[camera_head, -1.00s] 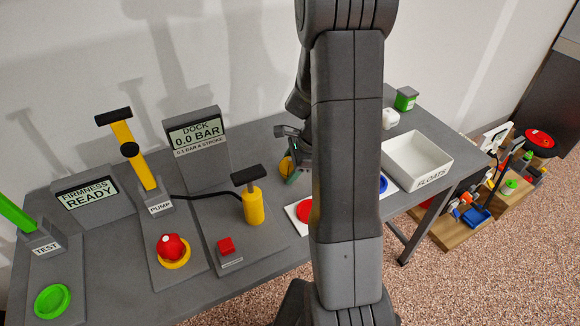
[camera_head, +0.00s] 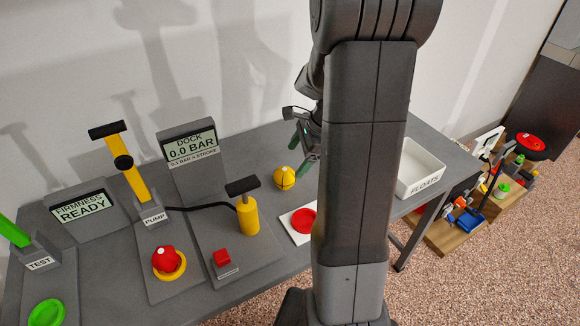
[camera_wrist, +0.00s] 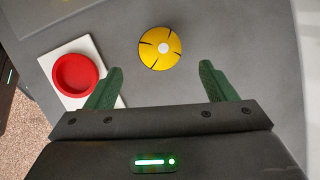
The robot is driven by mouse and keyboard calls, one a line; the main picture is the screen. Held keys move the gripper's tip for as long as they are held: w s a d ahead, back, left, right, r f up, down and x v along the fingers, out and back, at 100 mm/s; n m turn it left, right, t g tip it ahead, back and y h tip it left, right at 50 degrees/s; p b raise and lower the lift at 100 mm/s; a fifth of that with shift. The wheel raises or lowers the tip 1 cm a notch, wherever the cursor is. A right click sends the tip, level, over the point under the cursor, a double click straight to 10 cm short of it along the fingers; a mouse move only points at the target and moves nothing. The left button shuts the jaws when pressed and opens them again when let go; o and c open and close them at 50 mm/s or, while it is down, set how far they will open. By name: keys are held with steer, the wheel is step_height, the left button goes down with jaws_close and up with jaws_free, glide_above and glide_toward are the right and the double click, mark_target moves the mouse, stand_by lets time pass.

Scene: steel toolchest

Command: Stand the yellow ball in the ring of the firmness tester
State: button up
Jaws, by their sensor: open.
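The yellow ball (camera_head: 284,178) stands on the grey bench behind a red ring and right of the pump dock. In the wrist view the ball (camera_wrist: 160,48) has dark seams and a pale spot on top. It lies beyond the fingertips, between their lines and apart from both. My gripper (camera_wrist: 162,75) is open and empty. In the head view my gripper (camera_head: 306,150) hangs up and right of the ball, partly behind my arm. The firmness tester (camera_head: 82,208) at the left reads "FIRMNESS READY". Its green ring (camera_head: 46,313) is empty and cut by the bottom edge.
A red ball (camera_head: 165,259) sits in the pump's yellow ring. The yellow pump lever (camera_head: 133,178), the dock display (camera_head: 190,143) and a yellow hand pump (camera_head: 249,215) stand between tester and ball. The red ring (camera_wrist: 75,74) is empty. A white FLOATS tray (camera_head: 418,180) is at the right.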

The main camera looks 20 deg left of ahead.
mark_target(285, 171)
steer(key=shift+o, duration=0.5)
steer(key=shift+v, duration=1.05)
steer(key=s+a+r+n+t+h+b, duration=0.2)
steer(key=s+r+n+h+b, duration=0.15)
steer(key=n, duration=0.35)
steer(key=shift+y, duration=0.35)
steer(key=b+x, duration=0.1)
steer(key=x, duration=0.7)
steer(key=shift+w, duration=0.15)
steer(key=shift+w+b+x, duration=0.1)
steer(key=shift+b+x, duration=0.1)
steer(key=shift+x, duration=1.15)
steer(key=shift+w+b+x, duration=0.15)
steer(key=shift+b+x, duration=0.05)
steer(key=shift+x, duration=1.15)
steer(key=shift+r, duration=0.1)
steer(key=c, duration=1.2)
steer(key=shift+o, duration=0.2)
